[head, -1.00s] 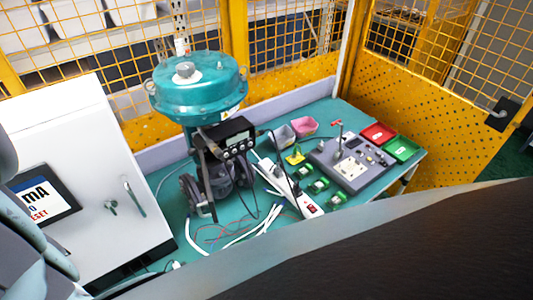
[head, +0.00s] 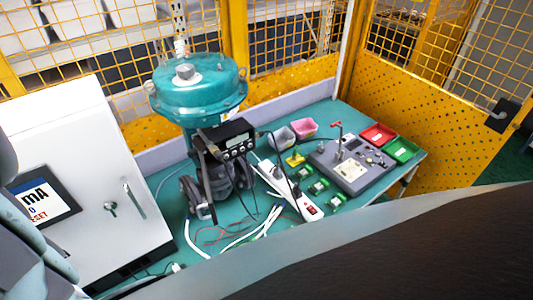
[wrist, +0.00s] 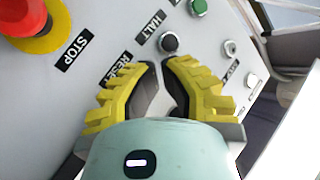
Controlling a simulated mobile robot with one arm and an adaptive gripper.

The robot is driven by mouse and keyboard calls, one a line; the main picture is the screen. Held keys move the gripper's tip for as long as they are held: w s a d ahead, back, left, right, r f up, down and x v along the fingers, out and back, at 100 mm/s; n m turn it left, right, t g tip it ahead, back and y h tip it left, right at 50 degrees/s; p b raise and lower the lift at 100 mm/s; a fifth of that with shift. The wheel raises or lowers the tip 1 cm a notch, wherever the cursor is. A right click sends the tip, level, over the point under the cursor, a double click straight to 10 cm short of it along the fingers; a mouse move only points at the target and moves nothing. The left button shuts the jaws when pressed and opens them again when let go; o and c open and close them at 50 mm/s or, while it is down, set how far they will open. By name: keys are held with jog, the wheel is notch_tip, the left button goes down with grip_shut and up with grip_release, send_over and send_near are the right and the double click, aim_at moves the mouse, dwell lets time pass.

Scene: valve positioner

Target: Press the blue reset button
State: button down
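In the wrist view my gripper (wrist: 162,64) has yellow ribbed fingers. Their tips are close together, and nothing shows held between them. They are in front of a grey control panel (wrist: 105,25). The RESET label (wrist: 116,68) is just left of the left finger. No blue button shows; the left finger covers the panel beside that label. I cannot tell whether the tips touch the panel. The gripper is not visible in the head view.
A red stop button (wrist: 22,14) on a yellow ring is at upper left. A black button (wrist: 168,43) by the HALT label is just beyond the fingertips, and a green button (wrist: 198,7) is farther up. In the head view, a teal valve actuator (head: 198,90) stands beside a white cabinet (head: 75,130).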

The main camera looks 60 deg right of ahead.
jog(key=shift+w+d, duration=0.1)
jog(key=shift+w+d+b, duration=0.1)
jog(key=shift+w+b, duration=0.2)
jog(key=shift+b, duration=0.1)
jog(key=shift+w+d+b, duration=0.15)
jog(key=shift+w+b, duration=0.25)
dwell(0.5)
jog(key=shift+s, duration=0.1)
jog(key=shift+s+a+p, duration=0.25)
jog(key=shift+s+p, duration=0.05)
jog(key=shift+s, duration=0.4)
jog(key=s, duration=0.1)
jog(key=s+a+p, duration=0.1)
jog(key=s, duration=0.1)
jog(key=s+a, duration=0.1)
jog(key=shift+s, duration=0.35)
dwell(0.7)
